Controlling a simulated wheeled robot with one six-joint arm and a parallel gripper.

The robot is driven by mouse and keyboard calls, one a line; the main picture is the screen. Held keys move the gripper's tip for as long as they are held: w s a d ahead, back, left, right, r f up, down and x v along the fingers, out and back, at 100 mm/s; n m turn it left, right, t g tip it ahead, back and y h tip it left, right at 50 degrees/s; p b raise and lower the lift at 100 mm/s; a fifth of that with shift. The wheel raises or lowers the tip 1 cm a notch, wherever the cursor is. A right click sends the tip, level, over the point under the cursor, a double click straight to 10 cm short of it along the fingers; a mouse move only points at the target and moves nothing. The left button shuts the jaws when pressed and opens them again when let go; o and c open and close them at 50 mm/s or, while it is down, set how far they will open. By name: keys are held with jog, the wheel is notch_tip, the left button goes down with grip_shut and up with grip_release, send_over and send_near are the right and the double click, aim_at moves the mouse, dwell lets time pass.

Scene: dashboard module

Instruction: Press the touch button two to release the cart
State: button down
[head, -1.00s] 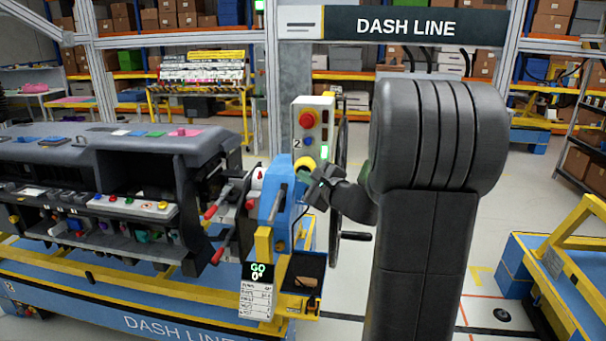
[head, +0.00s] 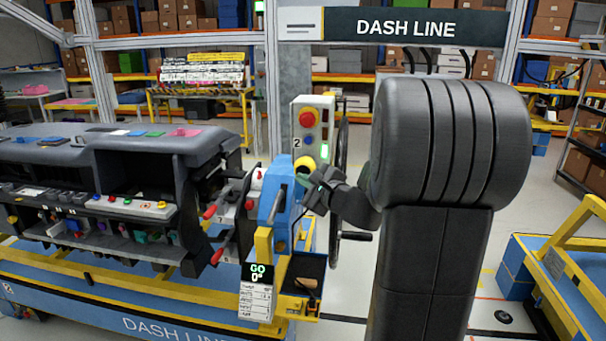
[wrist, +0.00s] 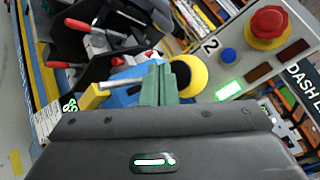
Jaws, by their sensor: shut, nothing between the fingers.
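The grey control box marked "2" (head: 298,132) stands upright at the end of the dash line. At its lower end is a yellow round touch button with a dark centre (head: 304,162). In the wrist view the yellow button (wrist: 196,74) lies just right of the fingertips and is partly hidden behind them. My gripper (head: 306,176) is shut and empty, close to the button's lower side. In the wrist view its green fingers (wrist: 166,68) are together. I cannot tell whether they touch the button. The cart (head: 130,295) is blue and yellow and carries the dark dashboard module (head: 110,150).
The box also has a red mushroom button (head: 309,118), a blue button (head: 308,140) and a lit green lamp (wrist: 229,88). A blue fixture with red-tipped levers (head: 275,205) stands just left of my gripper. A handwheel (head: 341,160) is behind it. Floor at the right is partly clear.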

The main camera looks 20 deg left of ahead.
jog(key=s, duration=0.2)
jog(key=s+d+b, duration=0.1)
jog(key=s, duration=0.1)
jog(key=shift+s, duration=0.2)
dwell(0.6)
jog(key=w+a+p, duration=0.1)
jog(key=w+p, duration=0.1)
jog(key=w, duration=0.3)
jog(key=shift+s+d, duration=0.2)
jog(key=shift+s, duration=0.75)
jog(key=shift+s+d, duration=0.2)
jog(key=shift+s, duration=0.75)
jog(key=shift+s+d, duration=0.2)
jog(key=shift+s, duration=0.75)
jog(key=shift+w, duration=0.1)
